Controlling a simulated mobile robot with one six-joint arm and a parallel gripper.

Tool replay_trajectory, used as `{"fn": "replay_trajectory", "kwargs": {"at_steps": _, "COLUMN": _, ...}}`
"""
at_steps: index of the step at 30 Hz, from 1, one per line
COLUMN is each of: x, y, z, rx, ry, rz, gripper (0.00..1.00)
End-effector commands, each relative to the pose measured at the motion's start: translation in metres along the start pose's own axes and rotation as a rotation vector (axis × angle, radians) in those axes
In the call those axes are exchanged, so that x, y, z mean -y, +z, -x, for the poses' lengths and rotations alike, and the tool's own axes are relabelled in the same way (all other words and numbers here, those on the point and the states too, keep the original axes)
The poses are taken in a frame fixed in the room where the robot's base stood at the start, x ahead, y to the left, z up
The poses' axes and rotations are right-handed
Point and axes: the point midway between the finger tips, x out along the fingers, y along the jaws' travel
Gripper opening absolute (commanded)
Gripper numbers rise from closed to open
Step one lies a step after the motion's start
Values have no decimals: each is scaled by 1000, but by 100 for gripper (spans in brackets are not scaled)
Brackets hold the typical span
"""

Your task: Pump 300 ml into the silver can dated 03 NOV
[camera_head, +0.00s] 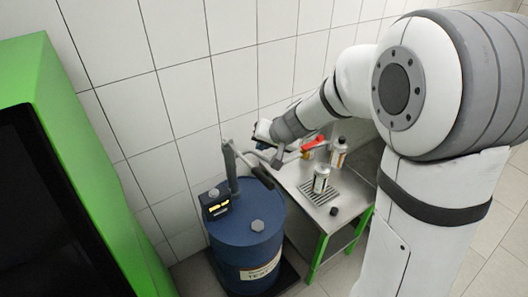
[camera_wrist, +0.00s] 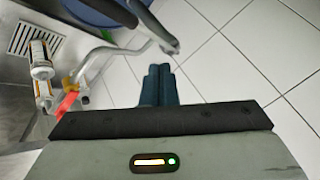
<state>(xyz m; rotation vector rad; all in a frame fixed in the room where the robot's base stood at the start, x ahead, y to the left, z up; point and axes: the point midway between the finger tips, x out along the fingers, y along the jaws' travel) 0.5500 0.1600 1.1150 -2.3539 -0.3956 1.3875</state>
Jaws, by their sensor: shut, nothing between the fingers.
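The blue drum (camera_head: 262,238) carries a hand pump with a grey lever (camera_head: 232,165) and a small lit display (camera_head: 217,207). The lever also shows in the wrist view (camera_wrist: 155,25). A bent grey spout pipe (camera_wrist: 110,50) runs toward a red-orange part (camera_wrist: 67,102). A pale labelled can (camera_head: 321,180) stands upright on a drain grille (camera_head: 318,196). A second labelled container (camera_head: 339,152) stands behind it, with a dark top. No date is legible on either. My gripper (camera_wrist: 160,70) is shut and empty, over the floor, beside the pump and apart from the lever.
The metal table (camera_head: 290,178) with green legs stands right of the drum. A small black object (camera_head: 334,211) lies near its front edge. A green-framed cabinet (camera_head: 75,110) fills the left side. A tiled wall is behind; open tiled floor shows in the wrist view.

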Motion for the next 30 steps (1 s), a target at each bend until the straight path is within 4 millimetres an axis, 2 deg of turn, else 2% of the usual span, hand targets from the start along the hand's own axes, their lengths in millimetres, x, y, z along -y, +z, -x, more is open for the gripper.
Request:
{"fn": "replay_trajectory", "kwargs": {"at_steps": 4, "x": 2, "y": -8, "z": -7, "rx": -13, "ry": 3, "rz": -14, "gripper": 0}}
{"fn": "replay_trajectory", "kwargs": {"at_steps": 17, "x": 0, "y": -6, "z": -10, "rx": -14, "ry": 3, "rz": -16, "gripper": 0}}
{"fn": "replay_trajectory", "kwargs": {"at_steps": 23, "x": -9, "y": 2, "z": -21, "rx": -14, "ry": 4, "rz": -17, "gripper": 0}}
{"fn": "replay_trajectory", "kwargs": {"at_steps": 30, "x": -26, "y": 19, "z": -45, "rx": -14, "ry": 4, "rz": -18, "gripper": 0}}
